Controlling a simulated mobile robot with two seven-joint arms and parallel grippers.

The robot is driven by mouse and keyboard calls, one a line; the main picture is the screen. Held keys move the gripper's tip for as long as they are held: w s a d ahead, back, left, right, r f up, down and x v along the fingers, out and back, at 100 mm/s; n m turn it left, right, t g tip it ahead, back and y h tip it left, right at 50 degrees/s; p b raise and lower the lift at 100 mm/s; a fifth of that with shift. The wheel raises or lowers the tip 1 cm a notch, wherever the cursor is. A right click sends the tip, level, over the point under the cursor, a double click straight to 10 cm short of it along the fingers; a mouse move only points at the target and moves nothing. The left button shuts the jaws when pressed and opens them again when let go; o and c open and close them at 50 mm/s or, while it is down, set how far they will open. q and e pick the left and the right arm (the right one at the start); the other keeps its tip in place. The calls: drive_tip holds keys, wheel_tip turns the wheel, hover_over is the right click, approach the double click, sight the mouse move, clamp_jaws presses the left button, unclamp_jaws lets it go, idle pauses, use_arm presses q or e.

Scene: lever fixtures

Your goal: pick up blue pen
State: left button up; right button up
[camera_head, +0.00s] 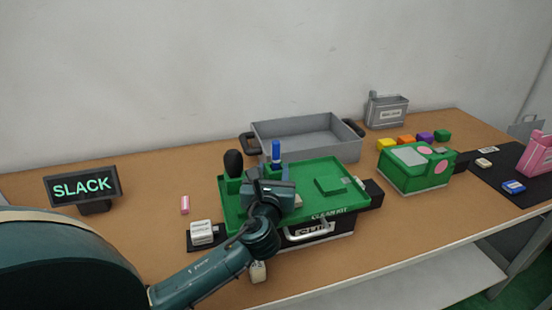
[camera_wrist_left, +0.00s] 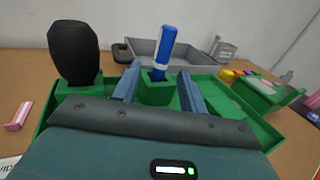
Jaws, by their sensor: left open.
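The blue pen (camera_head: 276,151) stands upright in a small green holder (camera_head: 272,167) on the green tray (camera_head: 335,170) of the kit. In the left wrist view the pen (camera_wrist_left: 163,48) has a blue upper part and a white band, and leans slightly right. Its lower end is hidden in the holder. My left gripper (camera_wrist_left: 158,88) is open, with one finger on each side of the holder and pen as seen from the wrist. The fingers do not visibly touch the pen. In the head view my left gripper (camera_head: 268,182) is just in front of the pen. My right gripper is not in view.
A black rounded object (camera_head: 233,163) stands in a green holder left of the pen. A grey bin (camera_head: 305,136) is behind the tray. A green box (camera_head: 415,167) and coloured blocks are to the right. A SLACK sign (camera_head: 82,186) stands left.

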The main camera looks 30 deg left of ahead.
sight(276, 160)
use_arm(q)
drive_tip(key=x, duration=0.6)
drive_tip(key=shift+d+r, duration=0.1)
clamp_jaws()
idle(0.3)
